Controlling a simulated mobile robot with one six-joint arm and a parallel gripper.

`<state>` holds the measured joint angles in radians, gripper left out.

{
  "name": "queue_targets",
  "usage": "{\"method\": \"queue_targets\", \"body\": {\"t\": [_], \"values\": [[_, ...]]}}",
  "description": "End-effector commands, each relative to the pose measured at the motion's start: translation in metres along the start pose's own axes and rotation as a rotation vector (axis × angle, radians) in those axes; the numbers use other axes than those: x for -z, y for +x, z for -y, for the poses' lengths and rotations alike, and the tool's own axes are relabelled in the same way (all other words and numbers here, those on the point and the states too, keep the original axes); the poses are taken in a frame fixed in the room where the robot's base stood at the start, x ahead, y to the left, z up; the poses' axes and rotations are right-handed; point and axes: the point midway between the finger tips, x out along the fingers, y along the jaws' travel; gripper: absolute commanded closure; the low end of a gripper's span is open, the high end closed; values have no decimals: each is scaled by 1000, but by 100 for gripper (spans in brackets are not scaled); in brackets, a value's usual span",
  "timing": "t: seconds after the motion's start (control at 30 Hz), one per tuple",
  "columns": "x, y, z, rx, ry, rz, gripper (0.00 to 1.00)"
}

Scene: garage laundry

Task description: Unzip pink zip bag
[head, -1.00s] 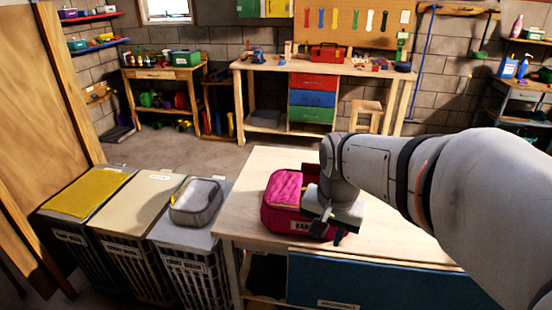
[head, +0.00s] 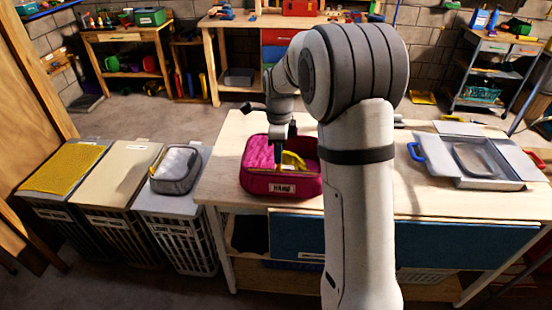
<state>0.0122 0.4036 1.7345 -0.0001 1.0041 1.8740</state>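The pink zip bag (head: 261,183) sits upright on the wooden table, with a white label on its front. Its quilted pink top shows at the left. At the right the top looks open, and a yellow thing (head: 293,161) shows there; I cannot tell whether it lies inside. My gripper (head: 279,157) points down over the middle of the bag, with a dark finger at or just above its top. Whether it touches the bag or the zip is too small to tell. The zip pull is not clear, and my arm hides the area right of the bag.
The table (head: 222,172) also holds an open grey case (head: 487,180) with a blue handle at the right. A grey pouch (head: 175,170) lies on the lidded baskets at the left. A workbench (head: 225,22) stands behind, across clear floor.

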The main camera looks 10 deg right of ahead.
Motion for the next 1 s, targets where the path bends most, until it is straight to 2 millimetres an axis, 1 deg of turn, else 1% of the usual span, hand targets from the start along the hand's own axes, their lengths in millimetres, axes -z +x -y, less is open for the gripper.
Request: {"method": "queue_targets", "body": {"t": [0.03,0.1,0.23,0.37,0.6,1.0], "values": [[0,8,-1,-4,-1,-1,67],[0,18,-1,-3,-1,-1,67],[0,32,-1,-2,-2,-1,67],[0,38,-1,0,-2,0,67],[0,38,-1,1,-3,0,68],[-1,38,-1,1,-3,0,100]]}}
